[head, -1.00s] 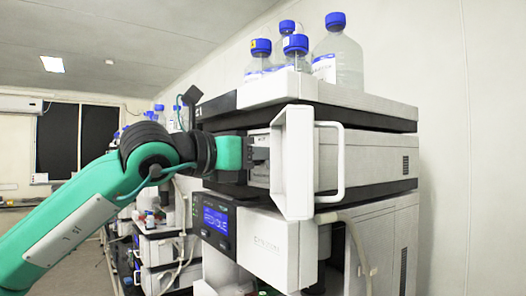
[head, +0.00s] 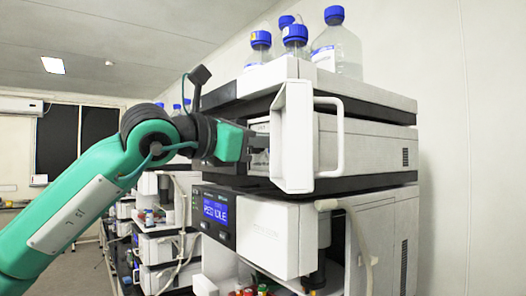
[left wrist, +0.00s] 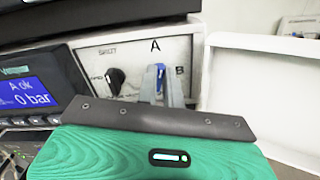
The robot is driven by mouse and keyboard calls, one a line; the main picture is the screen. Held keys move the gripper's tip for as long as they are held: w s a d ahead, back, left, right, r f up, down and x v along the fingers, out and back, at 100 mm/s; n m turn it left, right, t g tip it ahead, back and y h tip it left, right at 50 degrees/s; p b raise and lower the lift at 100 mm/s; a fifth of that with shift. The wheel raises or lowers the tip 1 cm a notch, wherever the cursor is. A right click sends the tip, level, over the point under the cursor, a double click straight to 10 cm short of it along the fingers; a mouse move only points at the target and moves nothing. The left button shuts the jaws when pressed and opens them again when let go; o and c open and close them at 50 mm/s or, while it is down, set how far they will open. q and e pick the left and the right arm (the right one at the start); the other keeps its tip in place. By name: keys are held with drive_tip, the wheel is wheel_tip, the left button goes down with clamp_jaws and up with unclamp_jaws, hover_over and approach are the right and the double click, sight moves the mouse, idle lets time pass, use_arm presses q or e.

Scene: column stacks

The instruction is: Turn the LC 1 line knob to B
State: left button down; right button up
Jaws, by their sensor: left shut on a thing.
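The blue line knob (left wrist: 160,74) sits on a pale panel (left wrist: 138,60) in the left wrist view, below a printed A and left of a printed B. It stands roughly upright, its top toward the A. The two grey fingers of my left gripper (left wrist: 161,88) are shut on it from both sides and hide its lower part. In the head view my left gripper (head: 258,150) reaches the module front beside the open white door (head: 292,135); the knob is hidden there. The LC number cannot be read. My right gripper is not in view.
A black knob (left wrist: 115,78) stands left of the blue one. A lit display (head: 214,211) is below the gripper. Bottles with blue caps (head: 338,50) stand on the stack. The door handle (head: 338,140) juts out to the right. More instruments (head: 160,248) stand at the left.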

use_arm(q)
drive_tip(key=m+b, duration=0.2)
drive_tip(key=m, duration=0.1)
drive_tip(key=shift+s+f+m, duration=0.1)
drive_tip(key=shift+m, duration=0.3)
drive_tip(key=shift+s+d+f+m+b, duration=0.15)
drive_tip(key=shift+m+b, duration=0.25)
drive_tip(key=shift+m, duration=2.3)
drive_tip(key=shift+w+f+m+b, duration=0.1)
drive_tip(key=shift+m+b, duration=0.25)
drive_tip(key=shift+m, duration=2.35)
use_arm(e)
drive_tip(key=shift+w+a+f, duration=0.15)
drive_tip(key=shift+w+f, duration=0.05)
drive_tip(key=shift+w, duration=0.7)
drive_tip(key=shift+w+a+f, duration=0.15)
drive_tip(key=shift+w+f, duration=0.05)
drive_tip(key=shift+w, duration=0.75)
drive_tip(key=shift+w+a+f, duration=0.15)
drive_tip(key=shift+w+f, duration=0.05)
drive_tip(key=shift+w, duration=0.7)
use_arm(q)
drive_tip(key=c, duration=1.5)
unclamp_jaws()
drive_tip(key=shift+s, duration=0.1)
drive_tip(key=shift+c, duration=0.2)
